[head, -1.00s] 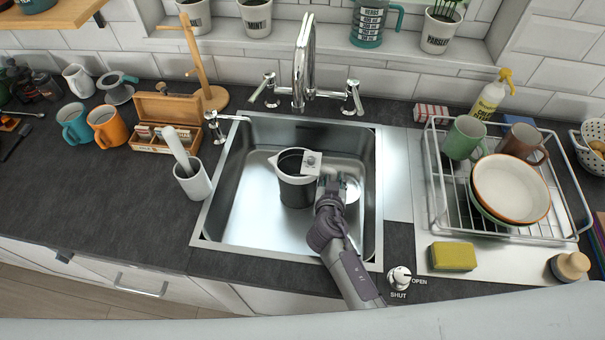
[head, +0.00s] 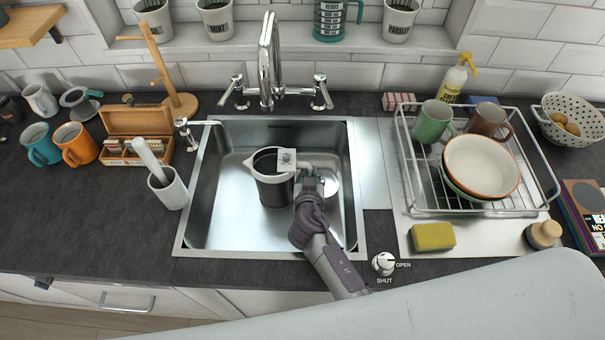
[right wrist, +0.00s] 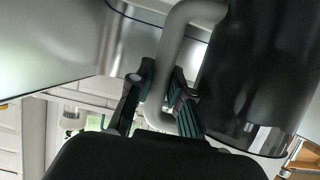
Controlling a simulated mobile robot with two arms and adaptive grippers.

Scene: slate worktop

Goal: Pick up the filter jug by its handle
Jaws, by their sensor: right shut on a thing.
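The filter jug (head: 272,190) is upright in the steel sink, dark-bodied with a white rim and spout and a pale lid piece on top. Its handle is on the right side; in the right wrist view the grey handle (right wrist: 179,22) curves out from the dark jug body (right wrist: 262,70). My right gripper (head: 311,183) is shut on this handle, with one finger on each side of it (right wrist: 163,88). I cannot tell whether the jug's base touches the sink floor. My left gripper is not in view.
The sink (head: 225,215) has walls all round the jug, and a tap (head: 267,65) stands behind it. A dish rack (head: 470,211) with mugs and bowls is to the right. A white cup (head: 170,190) and a wooden box (head: 132,155) are to the left.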

